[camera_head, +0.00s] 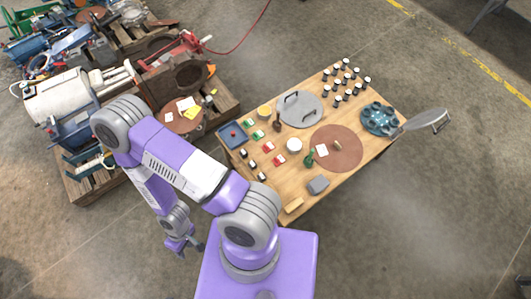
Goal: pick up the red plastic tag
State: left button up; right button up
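Two small red-and-white pieces, one (268,147) and another (280,160), lie on the wooden table (330,110) left of its middle. Either may be the red plastic tag; they are too small to tell. A tiny red spot (234,134) also shows in the blue tray (227,141) at the table's left end. My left gripper is not in view.
Green pieces (258,135), dark blocks (252,164), a white round item (294,145) and a green bottle (309,158) stand near the red pieces. A grey disc with handles (299,109) lies behind. Pallets of machine parts (150,80) fill the upper left.

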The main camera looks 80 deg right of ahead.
aim_at(269, 146)
jog(key=u, duration=4.25)
jog(key=k, duration=0.3)
jog(key=u, duration=0.25)
jog(key=i, duration=0.45)
jog(key=u, duration=6)
jog(key=i, duration=0.45)
jog(key=z, duration=1.5)
